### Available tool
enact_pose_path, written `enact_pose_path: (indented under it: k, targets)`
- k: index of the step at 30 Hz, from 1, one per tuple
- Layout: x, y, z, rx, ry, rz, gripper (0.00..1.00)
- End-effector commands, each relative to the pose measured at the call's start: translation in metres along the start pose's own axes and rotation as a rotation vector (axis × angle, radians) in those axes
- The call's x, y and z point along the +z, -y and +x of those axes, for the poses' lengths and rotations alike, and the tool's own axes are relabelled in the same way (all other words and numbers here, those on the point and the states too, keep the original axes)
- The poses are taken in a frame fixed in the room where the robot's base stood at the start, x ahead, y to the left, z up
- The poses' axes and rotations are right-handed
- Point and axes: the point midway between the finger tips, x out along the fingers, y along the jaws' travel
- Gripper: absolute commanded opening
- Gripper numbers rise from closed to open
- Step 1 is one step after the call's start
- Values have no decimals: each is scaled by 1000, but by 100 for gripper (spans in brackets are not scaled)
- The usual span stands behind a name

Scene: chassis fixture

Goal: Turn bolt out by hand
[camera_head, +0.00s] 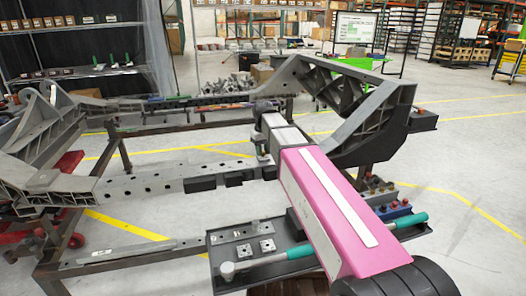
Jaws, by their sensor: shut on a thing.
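My arm, with a pink cover, reaches from the lower right to the near rail (155,180) of the chassis frame. My gripper (262,150) is at the arm's far end, right at that rail, just left of the large grey bracket (375,135). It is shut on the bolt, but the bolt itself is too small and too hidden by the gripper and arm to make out. Whether the bolt is still seated in the rail cannot be told.
A dark tray (222,284) in front of the rail holds plates with holes (267,245) and a teal-handled tool (300,251), partly behind my arm. Blue and red sockets (393,209) sit to the right. Another grey bracket (45,180) stands at left.

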Motion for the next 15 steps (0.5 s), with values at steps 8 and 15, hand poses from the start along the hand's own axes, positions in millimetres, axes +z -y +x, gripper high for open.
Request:
enact_pose_path:
  k: [8,15]
  targets:
    - [0,0,-1,0,1,-314,0]
    - [0,0,-2,-1,1,-588,0]
